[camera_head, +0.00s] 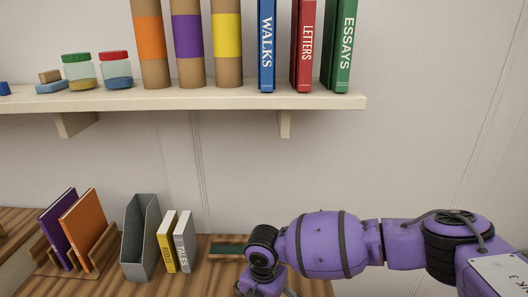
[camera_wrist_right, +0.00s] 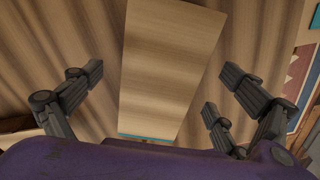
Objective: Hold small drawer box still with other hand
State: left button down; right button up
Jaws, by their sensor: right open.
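A pale wooden box (camera_wrist_right: 165,65), which looks like the small drawer box, fills the middle of the right wrist view. It has a long plain top and a thin teal strip at its lower edge. My right gripper (camera_wrist_right: 160,92) is open, with dark fingers on the left and right of the box and visible gaps between them and its sides. In the head view my right arm reaches in from the right, its wrist at the bottom edge; the fingers and the box cannot be made out there. My left gripper is not in view.
On the wooden desk stand a book rack (camera_head: 96,250), a grey file holder (camera_head: 140,237), a yellow book (camera_head: 167,241), a grey book (camera_head: 184,240) and a flat wooden tray (camera_head: 217,256) with dark green inside. A loaded wall shelf (camera_head: 200,99) hangs above.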

notch_tip(320, 180, up, 4)
jog(key=shift+f+p, duration=0.1)
jog(key=shift+p, duration=0.5)
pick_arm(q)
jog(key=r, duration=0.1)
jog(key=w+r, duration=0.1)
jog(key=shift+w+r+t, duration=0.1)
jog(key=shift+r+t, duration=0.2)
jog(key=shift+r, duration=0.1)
pick_arm(e)
jog(key=shift+f, duration=0.1)
jog(key=shift+o, duration=0.4)
